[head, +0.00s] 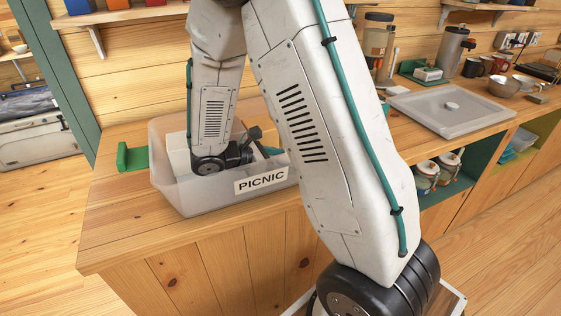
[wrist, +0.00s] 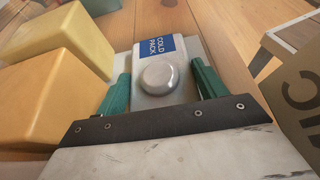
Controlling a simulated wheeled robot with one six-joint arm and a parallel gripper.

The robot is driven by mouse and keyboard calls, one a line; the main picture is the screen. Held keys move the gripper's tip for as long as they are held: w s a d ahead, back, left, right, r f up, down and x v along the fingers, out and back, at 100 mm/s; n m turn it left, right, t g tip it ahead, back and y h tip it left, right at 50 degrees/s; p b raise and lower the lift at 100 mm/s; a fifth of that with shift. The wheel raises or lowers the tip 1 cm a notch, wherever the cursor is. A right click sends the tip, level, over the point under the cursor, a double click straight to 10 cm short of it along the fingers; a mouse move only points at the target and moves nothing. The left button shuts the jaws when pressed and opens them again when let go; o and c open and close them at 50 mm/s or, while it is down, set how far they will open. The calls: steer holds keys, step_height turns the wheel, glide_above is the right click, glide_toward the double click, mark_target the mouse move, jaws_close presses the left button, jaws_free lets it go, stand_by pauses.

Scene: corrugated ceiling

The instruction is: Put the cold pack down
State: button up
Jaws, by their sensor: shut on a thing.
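The cold pack (wrist: 149,48) is a pale grey slab with a blue "COLD PACK" label and a round raised knob, seen in the wrist view. My gripper (wrist: 162,78) is shut on it, with a teal finger on each side of the knob. In the head view my gripper (head: 262,148) is down in the translucent bin (head: 195,198) labelled "PICNIC", which stands on the wooden counter. The cold pack cannot be made out there, behind my arm and the bin wall. Whether it touches the bin floor cannot be told.
Two pale yellow blocks (wrist: 62,42) lie close left of the cold pack in the wrist view.

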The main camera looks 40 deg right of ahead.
steer(key=shift+f, duration=0.2)
steer(key=o, duration=1)
steer(key=shift+r, duration=0.1)
steer(key=shift+w+a+r, duration=0.1)
steer(key=shift+a+r, duration=0.05)
steer(key=shift+a, duration=0.15)
steer(key=v, duration=0.6)
steer(key=shift+a+r, duration=0.15)
steer(key=shift+a, duration=0.25)
